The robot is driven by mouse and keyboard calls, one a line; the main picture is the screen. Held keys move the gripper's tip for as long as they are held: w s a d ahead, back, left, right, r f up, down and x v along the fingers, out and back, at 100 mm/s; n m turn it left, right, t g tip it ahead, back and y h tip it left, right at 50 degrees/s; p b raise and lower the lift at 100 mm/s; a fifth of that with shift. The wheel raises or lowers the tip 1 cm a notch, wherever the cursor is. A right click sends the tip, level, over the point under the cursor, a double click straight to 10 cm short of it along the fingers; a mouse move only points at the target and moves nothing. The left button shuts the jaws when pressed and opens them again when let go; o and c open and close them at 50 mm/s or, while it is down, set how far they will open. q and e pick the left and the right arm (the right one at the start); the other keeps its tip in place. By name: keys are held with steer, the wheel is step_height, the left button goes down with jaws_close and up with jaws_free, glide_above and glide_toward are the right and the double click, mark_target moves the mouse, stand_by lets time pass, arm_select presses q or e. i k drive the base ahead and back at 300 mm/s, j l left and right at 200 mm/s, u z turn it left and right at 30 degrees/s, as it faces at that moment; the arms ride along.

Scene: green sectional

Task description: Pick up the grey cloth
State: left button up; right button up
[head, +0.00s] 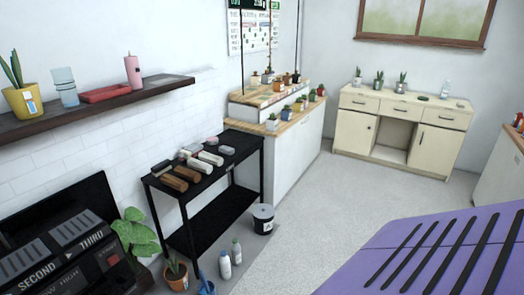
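I cannot make out a grey cloth for certain. Several small brown, white, pinkish and greyish items lie on the top of a black two-tier table (218,180) at the left centre. Among them is a small flat grey item (226,150) near the table's back right corner; it is too small to tell whether it is cloth. Neither of my grippers shows in the head view.
A wall shelf (95,112) juts out at left. A purple slotted surface (425,255) fills the lower right. The grey floor (330,205) between is clear.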

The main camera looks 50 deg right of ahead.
mark_target(228, 151)
steer(key=z, duration=1.25)
